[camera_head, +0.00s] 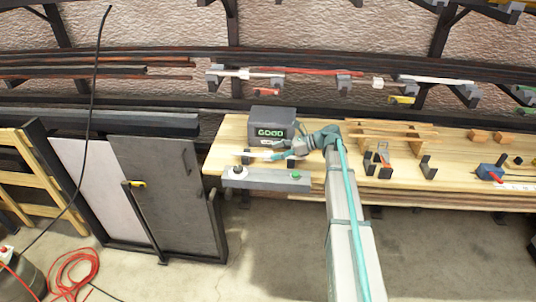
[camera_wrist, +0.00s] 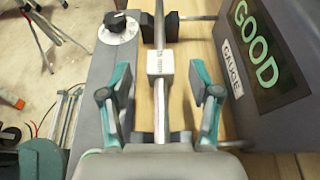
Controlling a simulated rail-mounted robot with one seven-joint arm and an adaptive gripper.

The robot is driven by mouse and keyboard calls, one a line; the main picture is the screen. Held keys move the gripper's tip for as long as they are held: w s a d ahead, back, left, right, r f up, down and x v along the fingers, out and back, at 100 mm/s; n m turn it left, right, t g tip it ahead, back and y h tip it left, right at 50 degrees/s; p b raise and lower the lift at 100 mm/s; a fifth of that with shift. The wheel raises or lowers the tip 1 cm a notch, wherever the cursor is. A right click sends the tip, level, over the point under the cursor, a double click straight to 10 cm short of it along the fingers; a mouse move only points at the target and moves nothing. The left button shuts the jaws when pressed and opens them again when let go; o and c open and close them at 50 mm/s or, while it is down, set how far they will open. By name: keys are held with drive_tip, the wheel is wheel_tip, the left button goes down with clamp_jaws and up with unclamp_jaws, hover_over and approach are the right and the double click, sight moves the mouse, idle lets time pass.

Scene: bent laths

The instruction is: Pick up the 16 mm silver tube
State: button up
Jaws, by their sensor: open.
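The silver tube (camera_wrist: 160,112) runs lengthwise through the middle of the wrist view. It carries a white printed label (camera_wrist: 160,63) and lies by dark support blocks (camera_wrist: 172,30). I cannot read its size. My gripper (camera_wrist: 158,95) is open, with one teal-backed finger on each side of the tube and a visible gap to both. I cannot tell from this view how far the fingertips are above it. In the head view my gripper (camera_head: 283,152) is over the left part of the workbench, where the tube is small and partly hidden.
A grey gauge box (camera_head: 272,121) reading "GOOD" stands close beside my gripper; its display (camera_wrist: 255,45) shows at right in the wrist view. A grey bar unit with a dial (camera_wrist: 120,25) runs along the left. Black holders (camera_head: 385,165) stand farther right on the wooden bench (camera_head: 450,150).

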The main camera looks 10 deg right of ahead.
drive_tip(key=shift+x, duration=0.95)
drive_tip(key=c, duration=1.2)
drive_tip(key=shift+r, duration=0.15)
